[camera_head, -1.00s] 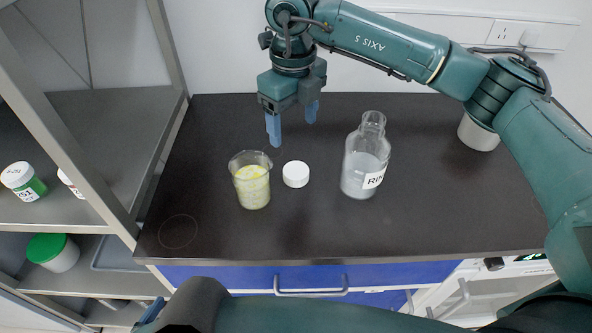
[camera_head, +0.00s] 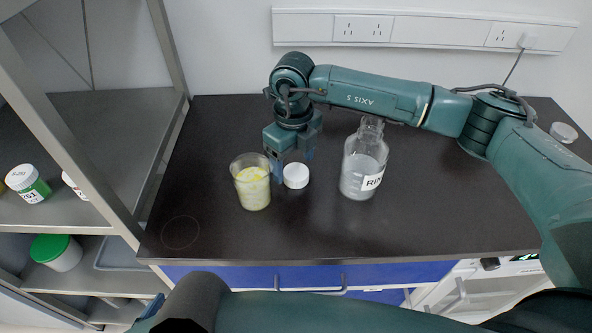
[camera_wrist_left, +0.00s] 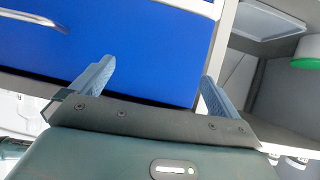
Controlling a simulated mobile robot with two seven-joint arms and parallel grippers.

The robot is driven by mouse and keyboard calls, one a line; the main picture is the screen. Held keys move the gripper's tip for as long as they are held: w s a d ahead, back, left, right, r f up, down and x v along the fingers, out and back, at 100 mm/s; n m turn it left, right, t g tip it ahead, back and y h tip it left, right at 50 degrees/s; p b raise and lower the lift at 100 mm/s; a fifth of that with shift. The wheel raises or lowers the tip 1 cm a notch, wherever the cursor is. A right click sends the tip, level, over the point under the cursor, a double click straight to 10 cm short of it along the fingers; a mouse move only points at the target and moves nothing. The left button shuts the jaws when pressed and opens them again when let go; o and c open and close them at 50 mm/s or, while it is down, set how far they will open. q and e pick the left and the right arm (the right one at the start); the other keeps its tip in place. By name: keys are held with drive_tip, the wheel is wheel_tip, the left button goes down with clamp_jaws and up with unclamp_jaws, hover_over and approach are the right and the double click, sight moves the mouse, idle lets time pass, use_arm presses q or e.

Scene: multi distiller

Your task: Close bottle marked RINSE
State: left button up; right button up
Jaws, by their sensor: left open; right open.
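The clear bottle marked RINSE (camera_head: 362,165) stands upright and open on the dark bench; part of its label shows. A white cap (camera_head: 296,176) lies on the bench to its left. My right gripper (camera_head: 292,168) is open, pointing down, with its fingers low around or just behind the cap; I cannot tell whether they touch it. My left gripper (camera_wrist_left: 160,85) is open and empty in the left wrist view, in front of the blue drawer; its fingers are mostly out of the head view.
A beaker with yellowish contents (camera_head: 253,184) stands close left of the cap. A shelf unit (camera_head: 75,150) with green-and-white jars is at the left. The bench front (camera_head: 420,225) is clear. A blue drawer (camera_wrist_left: 125,45) lies below.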

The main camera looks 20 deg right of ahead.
wheel_tip(320, 180, down, 2)
drive_tip(key=shift+f, duration=0.1)
drive_tip(key=shift+c, duration=0.5)
drive_tip(key=c, duration=0.9)
